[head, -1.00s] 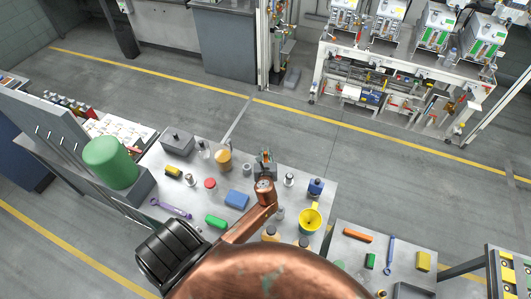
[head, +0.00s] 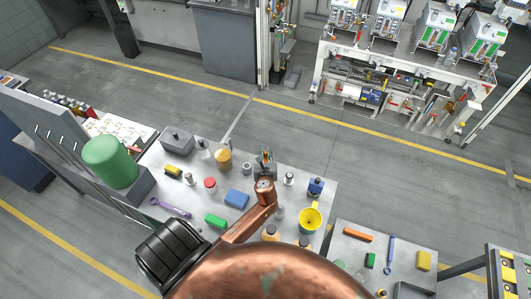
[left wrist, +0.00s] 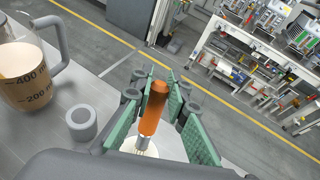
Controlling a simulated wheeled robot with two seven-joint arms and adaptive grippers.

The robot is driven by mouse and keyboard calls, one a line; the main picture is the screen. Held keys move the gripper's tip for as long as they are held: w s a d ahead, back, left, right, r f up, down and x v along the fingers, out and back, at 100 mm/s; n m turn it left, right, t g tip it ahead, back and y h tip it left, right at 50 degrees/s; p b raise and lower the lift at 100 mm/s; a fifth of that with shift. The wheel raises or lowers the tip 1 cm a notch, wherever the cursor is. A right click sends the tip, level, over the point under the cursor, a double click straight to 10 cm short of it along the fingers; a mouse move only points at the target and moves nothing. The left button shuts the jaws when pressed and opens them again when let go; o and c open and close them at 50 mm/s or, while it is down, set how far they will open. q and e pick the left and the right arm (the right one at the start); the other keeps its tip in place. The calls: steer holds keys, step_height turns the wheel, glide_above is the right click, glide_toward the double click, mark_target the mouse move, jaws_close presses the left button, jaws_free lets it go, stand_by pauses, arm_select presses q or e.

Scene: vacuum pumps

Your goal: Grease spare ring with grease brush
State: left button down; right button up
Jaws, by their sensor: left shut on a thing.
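My left gripper (head: 265,157) is over the back edge of the table, at the end of the copper arm. In the left wrist view its green-padded fingers (left wrist: 158,112) are shut on the orange handle of the grease brush (left wrist: 153,108). The brush points down, and its metal collar is above a pale round thing (left wrist: 140,147), partly hidden by the gripper. I cannot tell whether the bristles touch it. A short grey hollow ring (left wrist: 81,123), which looks like the spare ring, stands on the table left of the gripper, apart from it; it also shows in the head view (head: 247,168). My right gripper is not in view.
A beaker (left wrist: 24,78) with tan contents stands left of the ring. A second table (head: 348,256) is at the right.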

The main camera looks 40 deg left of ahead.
arm_select(q)
steer(key=shift+r+p, duration=2.45)
steer(key=shift+p, duration=0.3)
steer(key=shift+r, duration=1.05)
